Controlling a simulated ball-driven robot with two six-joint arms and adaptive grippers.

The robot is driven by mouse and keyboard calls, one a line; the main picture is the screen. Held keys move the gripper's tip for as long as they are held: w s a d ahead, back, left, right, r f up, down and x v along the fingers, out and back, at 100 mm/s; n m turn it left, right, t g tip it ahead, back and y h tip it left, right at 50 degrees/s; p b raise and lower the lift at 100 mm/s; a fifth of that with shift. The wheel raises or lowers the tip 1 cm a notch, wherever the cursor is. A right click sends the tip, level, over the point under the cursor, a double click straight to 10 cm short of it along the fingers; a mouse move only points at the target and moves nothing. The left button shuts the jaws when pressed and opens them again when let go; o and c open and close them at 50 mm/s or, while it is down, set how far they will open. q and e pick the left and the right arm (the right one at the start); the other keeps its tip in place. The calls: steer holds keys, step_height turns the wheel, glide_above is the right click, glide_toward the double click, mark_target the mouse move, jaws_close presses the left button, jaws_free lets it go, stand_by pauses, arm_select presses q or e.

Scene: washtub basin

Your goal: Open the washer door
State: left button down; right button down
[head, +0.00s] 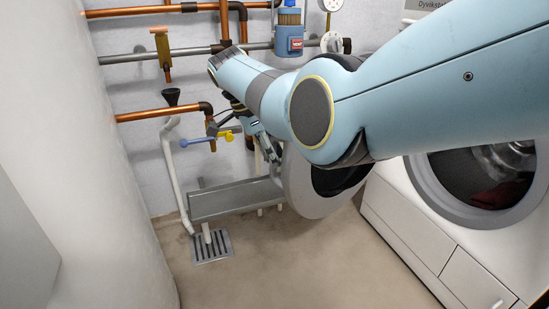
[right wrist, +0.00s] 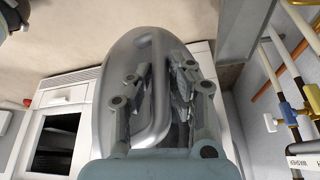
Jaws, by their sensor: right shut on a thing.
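The white washer (head: 395,215) stands on the right of the head view, its round drum opening (head: 490,175) uncovered. Its round door (head: 300,195) is swung wide out from the front, with a grey rim and dark glass. In the right wrist view the door (right wrist: 112,95) is a smooth grey dome with a raised handle (right wrist: 160,115). My right gripper (head: 270,150) is at the door's far edge, partly hidden by my arm. In the right wrist view its fingers (right wrist: 165,85) straddle the handle, shut on it. My left gripper is out of view.
A metal trough (head: 235,200) stands close behind the door, by the wall, with a floor drain (head: 211,247) near it. Copper pipes (head: 155,114) and a blue-handled valve (head: 198,140) line the wall. The floor (head: 290,265) in front is clear.

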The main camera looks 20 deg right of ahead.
steer(key=c, duration=1.5)
jaws_free()
steer(key=shift+r, duration=0.1)
steer(key=v, duration=1.1)
steer(key=shift+a+r, duration=0.2)
steer(key=shift+r, duration=0.15)
